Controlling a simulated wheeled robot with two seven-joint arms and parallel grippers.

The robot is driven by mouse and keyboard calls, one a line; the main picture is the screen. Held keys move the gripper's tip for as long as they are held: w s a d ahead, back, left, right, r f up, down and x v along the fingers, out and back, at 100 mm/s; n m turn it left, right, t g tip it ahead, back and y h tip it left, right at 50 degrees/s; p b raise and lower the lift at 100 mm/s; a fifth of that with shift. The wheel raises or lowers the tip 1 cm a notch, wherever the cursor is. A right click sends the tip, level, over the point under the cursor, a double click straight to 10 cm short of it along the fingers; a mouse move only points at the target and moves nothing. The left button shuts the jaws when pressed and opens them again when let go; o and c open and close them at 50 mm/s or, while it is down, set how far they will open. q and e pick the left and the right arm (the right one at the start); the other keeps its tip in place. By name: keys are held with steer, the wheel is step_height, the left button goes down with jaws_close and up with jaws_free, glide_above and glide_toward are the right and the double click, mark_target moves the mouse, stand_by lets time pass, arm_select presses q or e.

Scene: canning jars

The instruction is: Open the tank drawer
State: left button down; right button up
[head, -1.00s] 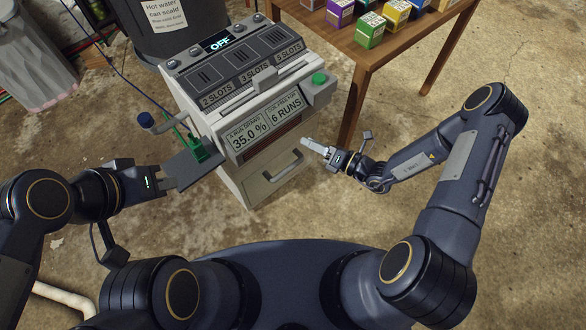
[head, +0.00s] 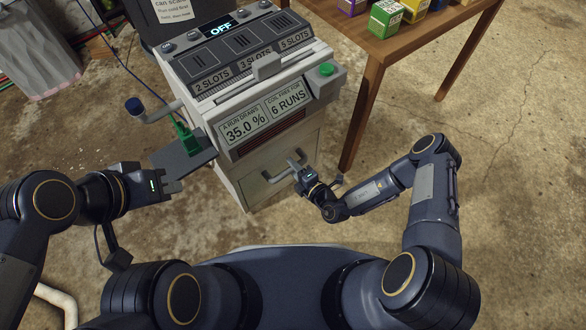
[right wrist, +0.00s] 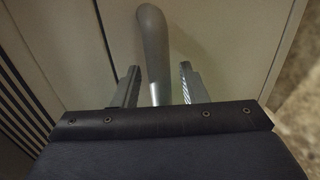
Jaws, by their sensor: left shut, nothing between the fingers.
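The tank drawer (head: 256,187) is the pale lower front of the machine, below the two display labels. It looks closed. Its grey bar handle (head: 274,177) is on the drawer front and shows in the right wrist view as a rounded bar (right wrist: 154,48). My right gripper (head: 297,166) is at the right end of the handle. In the right wrist view its fingers (right wrist: 159,86) are apart, one on each side of the bar, with gaps visible. My left gripper (head: 177,182) is shut and empty, left of the machine, near a dark plate.
The machine (head: 262,85) has a green button (head: 326,69) at its right. A dark plate with a green piece (head: 188,141) juts from its left side. A wooden table (head: 400,45) with small boxes stands at the right. Open floor (head: 480,200) lies at right.

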steer(key=shift+w+a, duration=0.15)
steer(key=shift+w, duration=0.05)
jaws_close()
stand_by(0.3)
